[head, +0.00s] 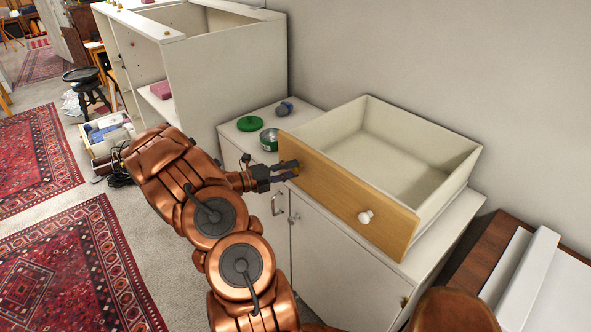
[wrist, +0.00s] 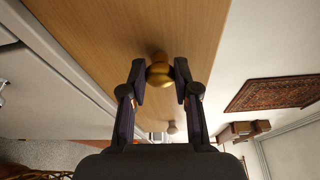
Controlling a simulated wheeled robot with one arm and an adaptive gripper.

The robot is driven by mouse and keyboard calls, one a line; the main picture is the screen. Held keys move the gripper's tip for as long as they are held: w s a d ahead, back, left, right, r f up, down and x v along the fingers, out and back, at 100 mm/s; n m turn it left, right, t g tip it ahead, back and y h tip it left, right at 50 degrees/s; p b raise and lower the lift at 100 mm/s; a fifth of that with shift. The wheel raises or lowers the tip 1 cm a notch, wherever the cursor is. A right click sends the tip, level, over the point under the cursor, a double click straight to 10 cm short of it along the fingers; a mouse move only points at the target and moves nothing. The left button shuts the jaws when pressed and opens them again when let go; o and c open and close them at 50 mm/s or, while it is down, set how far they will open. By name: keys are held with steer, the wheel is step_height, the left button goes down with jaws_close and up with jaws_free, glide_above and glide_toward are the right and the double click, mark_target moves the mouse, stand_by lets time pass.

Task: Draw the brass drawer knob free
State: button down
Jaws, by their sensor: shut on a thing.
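The brass drawer knob (wrist: 159,73) shows in the wrist view against the wooden drawer front (wrist: 110,35). My gripper (wrist: 160,77) is shut on it, with one dark finger on each side. The knob's stem runs towards the wood; I cannot tell whether any gap has opened there. In the head view my gripper (head: 288,170) is at the left end of the drawer front (head: 345,192) and hides the brass knob. The drawer (head: 430,150) is an empty white box standing on top of a white cabinet.
A white knob (head: 366,217) is on the drawer front's right part. A green lid (head: 250,124), a green round tin (head: 269,140) and a blue-grey object (head: 285,108) sit on the cabinet top (head: 235,131) left of the drawer. A tall white cabinet (head: 225,80) stands behind.

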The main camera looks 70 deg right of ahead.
mark_target(293, 171)
steer(key=c, duration=1.5)
jaws_free()
jaws_close()
steer(key=shift+w+a, duration=0.15)
steer(key=shift+a, duration=0.2)
steer(key=shift+w+a+p, duration=0.3)
steer(key=shift+a+p, duration=0.25)
steer(key=shift+w+a+r+p, duration=0.1)
steer(key=shift+w+a+p, duration=0.25)
steer(key=shift+a+p, duration=0.15)
steer(key=shift+w+a+p, duration=0.3)
steer(key=shift+w+a, duration=0.05)
steer(key=shift+a, duration=0.3)
steer(key=shift+w+a+p, duration=0.25)
steer(key=shift+w+a, duration=0.05)
steer(key=shift+a, duration=0.3)
